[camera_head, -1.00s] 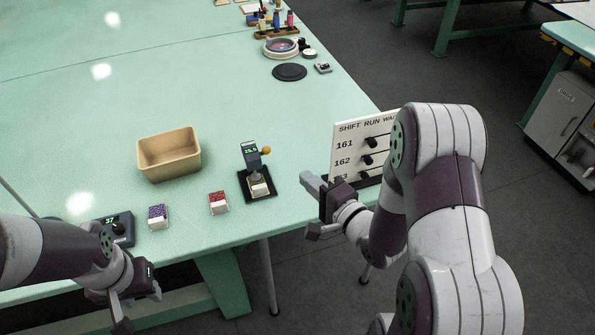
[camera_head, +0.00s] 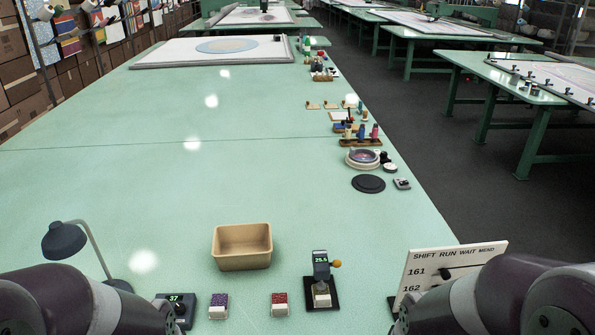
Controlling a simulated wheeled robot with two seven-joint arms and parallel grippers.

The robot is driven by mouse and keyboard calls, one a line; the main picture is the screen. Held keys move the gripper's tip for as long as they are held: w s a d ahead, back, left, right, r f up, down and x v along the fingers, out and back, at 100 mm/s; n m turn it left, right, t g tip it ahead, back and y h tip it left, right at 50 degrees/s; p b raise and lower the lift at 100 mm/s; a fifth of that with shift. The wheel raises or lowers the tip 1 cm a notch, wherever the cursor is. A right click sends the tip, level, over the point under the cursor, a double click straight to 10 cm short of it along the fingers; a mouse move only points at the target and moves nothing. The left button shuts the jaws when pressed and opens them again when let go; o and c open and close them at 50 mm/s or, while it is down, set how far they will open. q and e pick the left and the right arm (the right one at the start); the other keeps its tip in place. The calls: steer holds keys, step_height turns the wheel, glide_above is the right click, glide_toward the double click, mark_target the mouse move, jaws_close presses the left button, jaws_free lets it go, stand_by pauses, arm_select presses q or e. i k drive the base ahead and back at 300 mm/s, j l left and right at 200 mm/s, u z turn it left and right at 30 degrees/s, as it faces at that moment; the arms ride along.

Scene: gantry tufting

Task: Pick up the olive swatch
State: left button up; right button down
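No swatch with a clearly olive face shows. A purple-topped swatch (camera_head: 218,305) and a red-topped swatch (camera_head: 279,303) sit on pale blocks near the table's front edge. A pale block (camera_head: 322,297) sits in the dark gauge stand (camera_head: 321,266), whose display reads about 25.5; its top is partly hidden, so I cannot tell its colour. My left and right arms fill the bottom corners. Both grippers are outside the picture, below its lower edge.
An empty tan bin (camera_head: 242,262) stands behind the swatches. A dark dial box (camera_head: 178,307) and desk lamp (camera_head: 65,241) are at left. A white sign board (camera_head: 450,264) stands at right, partly behind my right arm. The middle of the green table (camera_head: 200,190) is clear.

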mark_target(321, 299)
steer(key=i+l+z, duration=0.2)
steer(key=z, duration=0.3)
steer(key=i+l+z, duration=0.2)
steer(key=z, duration=0.3)
steer(key=i, duration=0.05)
